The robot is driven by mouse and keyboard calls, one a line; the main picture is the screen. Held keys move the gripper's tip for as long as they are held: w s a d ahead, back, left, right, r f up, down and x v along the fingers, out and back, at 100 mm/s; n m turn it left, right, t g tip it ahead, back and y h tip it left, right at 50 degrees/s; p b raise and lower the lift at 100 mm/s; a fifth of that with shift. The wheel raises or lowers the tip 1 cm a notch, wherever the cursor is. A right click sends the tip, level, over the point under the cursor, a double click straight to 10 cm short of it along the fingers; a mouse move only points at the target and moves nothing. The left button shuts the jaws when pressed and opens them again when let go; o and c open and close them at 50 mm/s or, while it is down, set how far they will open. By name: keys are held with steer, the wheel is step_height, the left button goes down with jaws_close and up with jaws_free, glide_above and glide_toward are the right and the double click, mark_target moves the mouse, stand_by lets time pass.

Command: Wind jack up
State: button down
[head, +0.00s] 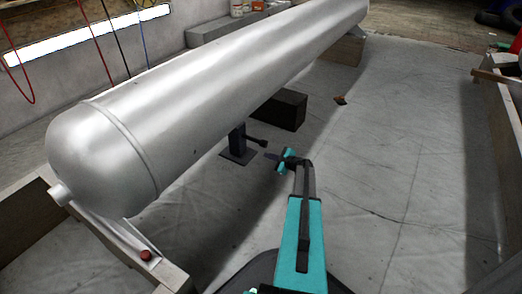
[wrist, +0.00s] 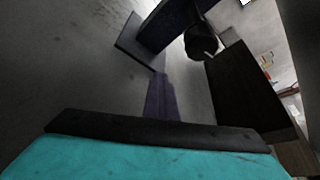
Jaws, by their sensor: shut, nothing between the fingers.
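The jack (head: 237,141) is a dark post on a square base plate, standing on the sheeted floor under the large silver tank (head: 200,85). A short dark handle with a thick end (head: 257,142) sticks out from its right side. In the wrist view, the jack (wrist: 170,24) is at the top and the round dark handle end (wrist: 201,42) faces me. My gripper (head: 267,156) is shut and empty, just right of and nearer than the handle end, with a gap between. Its purple-grey fingers also show in the wrist view (wrist: 161,98). The jack's top is hidden by the tank.
A dark block (head: 280,110) stands behind the jack and shows at right in the wrist view (wrist: 248,95). A small brown piece (head: 340,100) lies on the floor. A red ball-like thing (head: 146,255) sits on the near wooden beam. Floor to the right is clear.

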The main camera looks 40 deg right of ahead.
steer(key=shift+a+r+p, duration=0.1)
steer(key=shift+r+p, duration=0.25)
steer(key=shift+p, duration=0.75)
steer(key=a+m+y+p, duration=0.1)
steer(key=p, duration=0.4)
steer(key=r+m+p, duration=0.1)
steer(key=p, duration=0.3)
steer(key=shift+s+a+m+g+y+p, duration=0.2)
steer(key=shift+a+m+g+y+p, duration=0.1)
steer(key=shift+a+g+y+p, duration=0.1)
steer(key=m+p, duration=0.1)
steer(key=p, duration=0.3)
steer(key=shift+s+a+r+y, duration=0.1)
steer(key=shift+a+r+y, duration=0.2)
steer(key=shift+a+y, duration=0.1)
steer(key=s+a+r+m+y+p, duration=0.2)
steer(key=a+r+m+y, duration=0.1)
steer(key=a+m, duration=0.2)
steer(key=shift+a+r+m+g+y, duration=0.15)
steer(key=shift+r+m+g+y, duration=0.15)
steer(key=shift+m+g, duration=0.1)
steer(key=c, duration=2.5)
jaws_free()
steer(key=o, duration=1.2)
steer(key=shift+f, duration=0.1)
steer(key=shift+c, duration=0.2)
